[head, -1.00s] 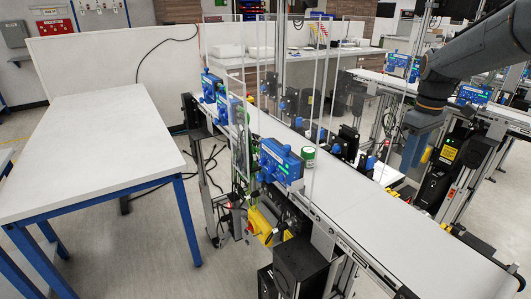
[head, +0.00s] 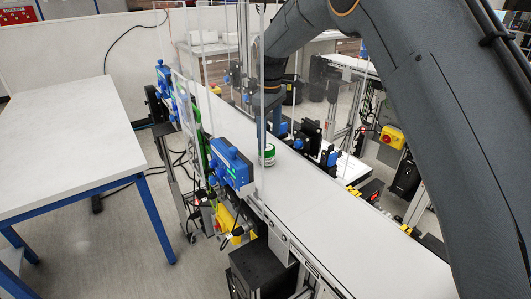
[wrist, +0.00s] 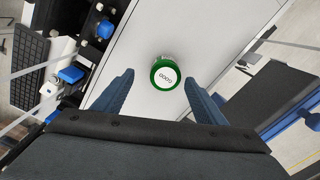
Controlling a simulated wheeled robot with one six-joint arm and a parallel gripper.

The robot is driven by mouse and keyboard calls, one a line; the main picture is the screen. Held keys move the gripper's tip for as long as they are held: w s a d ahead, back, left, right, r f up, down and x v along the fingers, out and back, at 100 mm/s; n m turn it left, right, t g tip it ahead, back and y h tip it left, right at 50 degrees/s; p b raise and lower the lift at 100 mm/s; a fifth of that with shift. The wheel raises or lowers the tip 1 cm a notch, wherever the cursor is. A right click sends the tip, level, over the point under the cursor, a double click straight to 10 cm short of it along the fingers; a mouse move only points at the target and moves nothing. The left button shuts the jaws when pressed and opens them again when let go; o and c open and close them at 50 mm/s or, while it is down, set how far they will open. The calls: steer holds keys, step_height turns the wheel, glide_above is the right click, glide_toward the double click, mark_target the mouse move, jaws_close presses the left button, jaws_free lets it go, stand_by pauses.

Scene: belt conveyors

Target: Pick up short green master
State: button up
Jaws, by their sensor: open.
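The short green master is a low round green piece with a white top bearing dark marks. In the wrist view the short green master (wrist: 165,74) sits on the white conveyor belt, ahead of the fingertips and roughly midway between them. My gripper (wrist: 160,88) is open, its two blue fingers apart with nothing between them. In the head view the green master (head: 268,154) stands on the belt near its left edge, behind a clear panel. My gripper (head: 262,132) reaches down over the belt just beyond it, partly hidden by my arm and the panel.
The conveyor belt (head: 345,235) runs diagonally, clear towards the front. Blue sensor boxes (head: 231,163) and clear upright panels line its left side. Black and blue fixtures (head: 310,138) line its right side. A white table (head: 60,140) with blue legs stands at left.

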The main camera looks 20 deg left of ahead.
mark_target(267, 155)
steer(key=shift+s+a+f, duration=0.2)
steer(key=shift+s+f, duration=0.05)
steer(key=f+p, duration=0.3)
steer(key=shift+s+f, duration=0.3)
steer(key=shift+f, duration=0.55)
steer(key=shift+r, duration=0.1)
steer(key=c, duration=1.4)
